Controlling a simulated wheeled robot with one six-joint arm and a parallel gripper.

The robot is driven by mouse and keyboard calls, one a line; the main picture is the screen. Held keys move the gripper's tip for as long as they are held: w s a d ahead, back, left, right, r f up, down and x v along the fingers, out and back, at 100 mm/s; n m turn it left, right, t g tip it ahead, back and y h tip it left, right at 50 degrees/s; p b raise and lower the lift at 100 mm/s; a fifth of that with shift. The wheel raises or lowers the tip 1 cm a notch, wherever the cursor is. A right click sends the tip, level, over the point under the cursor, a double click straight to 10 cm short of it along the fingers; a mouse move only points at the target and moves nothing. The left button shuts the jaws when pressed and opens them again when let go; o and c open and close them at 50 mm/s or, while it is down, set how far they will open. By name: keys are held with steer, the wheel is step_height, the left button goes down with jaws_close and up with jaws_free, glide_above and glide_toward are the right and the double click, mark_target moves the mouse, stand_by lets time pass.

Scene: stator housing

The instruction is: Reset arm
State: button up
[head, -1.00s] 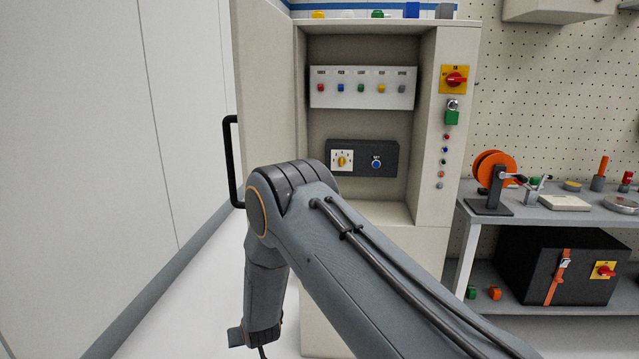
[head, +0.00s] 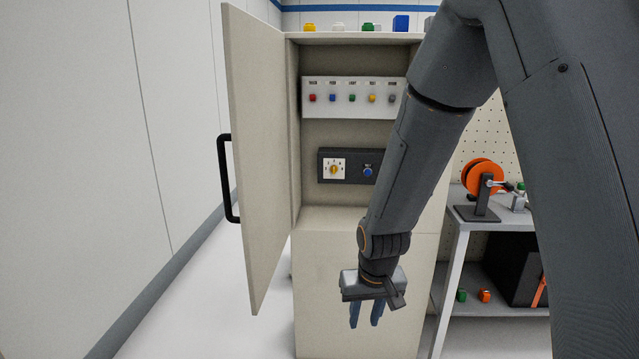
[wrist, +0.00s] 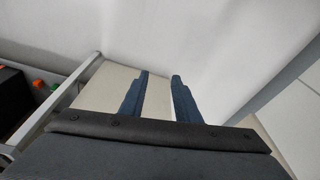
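My gripper (head: 366,314) hangs fingers-down in front of the lower cabinet front in the head view. Its two blue fingers stand apart with nothing between them. They also show in the wrist view (wrist: 160,85), with a gap and pale surfaces behind. My arm comes down from the upper right and hides the cabinet's right side. The cabinet (head: 330,235) has its door (head: 260,150) swung open to the left, with a black handle (head: 223,180).
Inside the cabinet are a white panel (head: 350,112) with several coloured buttons and a dark box (head: 350,180) with a yellow knob. A grey bench (head: 470,222) with an orange reel (head: 480,178) stands at right. The floor (head: 210,310) at left is clear.

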steer(key=s+d+r+g+p, duration=0.1)
steer(key=s+d+r, duration=0.4)
steer(key=s, duration=0.3)
steer(key=s+d+r+m+p, duration=0.1)
steer(key=s+d+r, duration=0.3)
steer(key=s, duration=0.4)
steer(key=shift+d+r+m+g, duration=0.3)
steer(key=shift+d+r+g, duration=0.05)
steer(key=shift+g, duration=0.05)
